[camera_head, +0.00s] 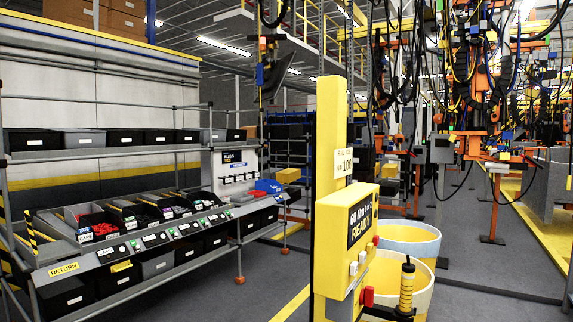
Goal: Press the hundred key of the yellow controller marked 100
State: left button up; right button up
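The yellow controller (340,215) stands upright just right of the middle of the head view. A white label (343,163) on its column reads 100. The display (360,221) on its yellow box shows text ending in READY. Two small pale keys (353,268) (362,257) stick out of the lower front of the box. A red button (375,240) is on its right edge, and a red part (367,297) is below the box. The markings on the keys are too small to read. Neither of my grippers is in view.
A rack (150,240) with dark bins stands at the left, its lower shelf marked RETURN. Two pale round barrels (408,240) stand behind the controller. A yellow-and-black post (406,288) is close at its right. Hanging cables and tools crowd the upper right. Grey floor between rack and controller is clear.

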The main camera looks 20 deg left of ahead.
aim_at(362, 260)
jog(key=i+l+u, duration=0.2)
jog(key=l+u, duration=0.15)
jog(key=l, duration=0.2)
jog(key=i+l+u, duration=0.1)
jog(key=l+u, duration=0.3)
jog(key=l, duration=0.2)
jog(key=l+u, duration=0.35)
jog(key=l, duration=0.25)
